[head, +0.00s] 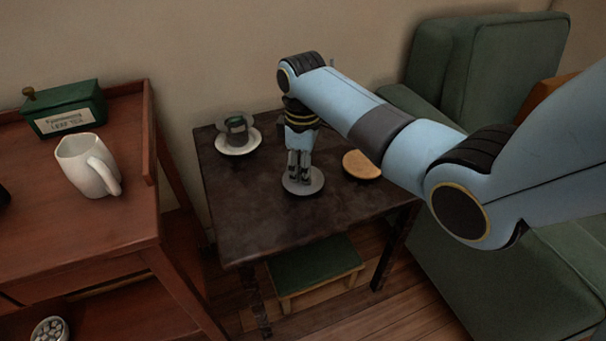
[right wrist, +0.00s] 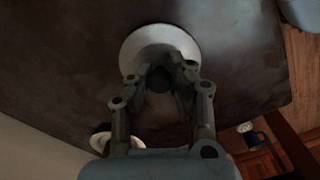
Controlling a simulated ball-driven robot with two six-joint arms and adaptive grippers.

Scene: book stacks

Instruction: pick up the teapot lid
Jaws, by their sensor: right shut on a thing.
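The teapot lid (head: 302,187) looks like a pale grey, round, flat disc on the dark side table. In the right wrist view the lid (right wrist: 160,40) appears as a broad pale disc with a small dark knob between the fingers. My right gripper (head: 299,178) points straight down over it, shut on the knob, and the fingers hide part of the disc. The gripper (right wrist: 160,80) also shows in the right wrist view. I cannot tell whether the lid touches the table. No teapot is clearly seen. My left gripper is out of view.
On the dark table (head: 240,215) stand a cup on a saucer (head: 238,146) and a round wooden disc (head: 361,165). A red-brown cabinet at left holds a white mug (head: 85,167) and a green tea box (head: 65,108). A green armchair (head: 490,60) is at right.

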